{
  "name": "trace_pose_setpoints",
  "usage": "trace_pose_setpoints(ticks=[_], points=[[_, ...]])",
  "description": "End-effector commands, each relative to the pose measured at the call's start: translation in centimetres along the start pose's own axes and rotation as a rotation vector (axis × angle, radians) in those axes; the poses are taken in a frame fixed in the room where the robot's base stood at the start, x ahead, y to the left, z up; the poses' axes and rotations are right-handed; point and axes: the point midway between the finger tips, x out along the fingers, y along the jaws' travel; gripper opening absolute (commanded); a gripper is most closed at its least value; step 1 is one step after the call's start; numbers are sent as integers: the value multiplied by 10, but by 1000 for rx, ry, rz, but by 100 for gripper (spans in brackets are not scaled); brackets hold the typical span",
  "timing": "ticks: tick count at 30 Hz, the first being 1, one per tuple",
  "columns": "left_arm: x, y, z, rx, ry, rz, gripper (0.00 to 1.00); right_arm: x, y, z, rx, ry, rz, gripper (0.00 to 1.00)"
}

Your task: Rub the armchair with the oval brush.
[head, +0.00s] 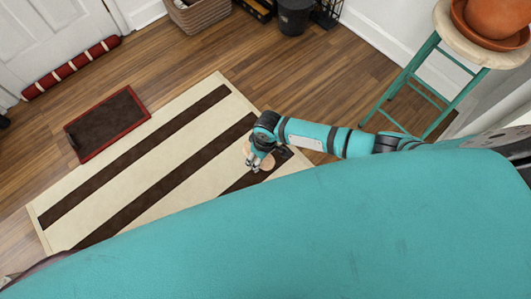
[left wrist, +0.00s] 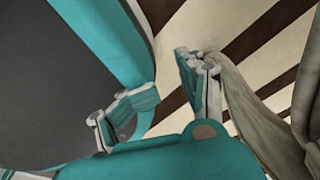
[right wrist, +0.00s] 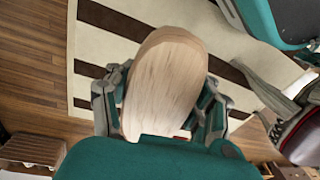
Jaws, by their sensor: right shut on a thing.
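The oval brush (right wrist: 165,75), a pale wooden oval, is between the fingers of my right gripper (head: 257,164). The gripper, also in the right wrist view (right wrist: 160,105), is shut on it above the striped rug. The bristles are not visible. My left gripper (left wrist: 168,80) is open with nothing between its fingers; my body hides it in the head view. Greyish-beige fabric (left wrist: 255,95) hangs close beside its right finger; I cannot tell whether they touch or whether this is part of the armchair. No armchair is clearly recognisable in the head view.
The striped rug (head: 130,165) covers the floor ahead, with a red-edged doormat (head: 106,124) at its far left. A teal-legged stool (head: 428,75) bears terracotta pots (head: 495,18) at right. A basket (head: 203,14) and black bin (head: 295,15) stand at the back.

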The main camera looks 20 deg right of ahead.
Motion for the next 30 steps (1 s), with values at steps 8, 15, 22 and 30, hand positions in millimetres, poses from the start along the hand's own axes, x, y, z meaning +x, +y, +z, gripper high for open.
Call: trace_pose_setpoints(ticks=[8,15,22,30], points=[[2,0,10,2,-5,1,40,2,-11,-6,1,0,1,0],[0,0,-8,-1,8,0,40,5,-6,-15,0,0,1,0],[-3,0,-15,-2,10,-1,40,5,-4,-20,1,-1,1,0],[-2,0,-8,-1,10,0,40,5,11,-12,3,-1,1,0]])
